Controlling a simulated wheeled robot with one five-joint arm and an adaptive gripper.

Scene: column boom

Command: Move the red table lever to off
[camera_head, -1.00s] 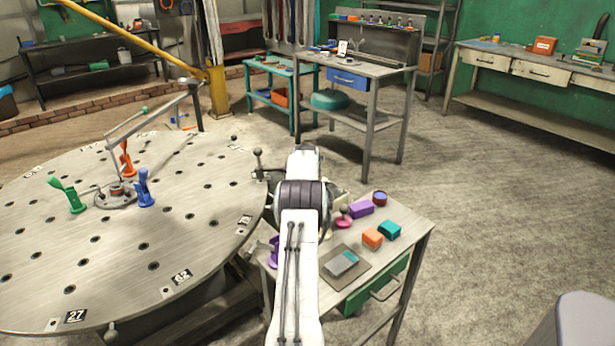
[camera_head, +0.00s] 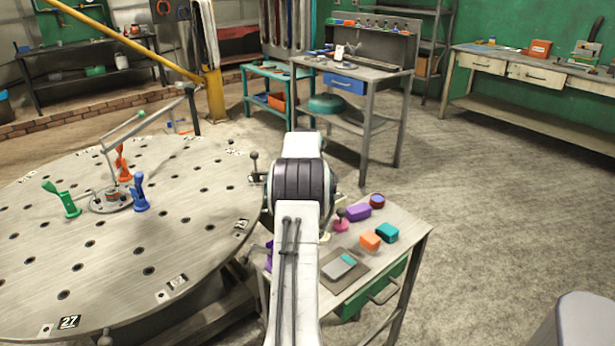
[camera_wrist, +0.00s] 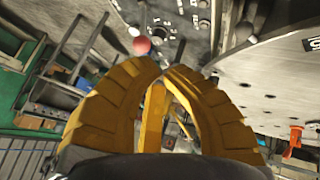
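On the round metal table (camera_head: 195,225), an orange-red upright lever-like piece (camera_head: 123,163) stands near the hub, between a green one (camera_head: 62,199) and a blue one (camera_head: 140,192). An orange-red piece also shows on the table in the wrist view (camera_wrist: 292,140). A dark-knobbed lever (camera_head: 254,165) stands at the table's right edge. In the wrist view, a small red ball-like knob (camera_wrist: 141,46) shows just beyond my gripper (camera_wrist: 163,66); I cannot tell what it belongs to. My gripper's yellow fingertips are nearly together, holding nothing visible. My arm hides the gripper in the head view.
A small bench (camera_head: 405,232) at the right holds orange (camera_head: 369,241), teal (camera_head: 387,232) and purple (camera_head: 357,213) blocks, a pink-based knob (camera_head: 341,220) and a grey plate. A yellow post (camera_head: 213,95) stands behind the table. Open floor lies to the right.

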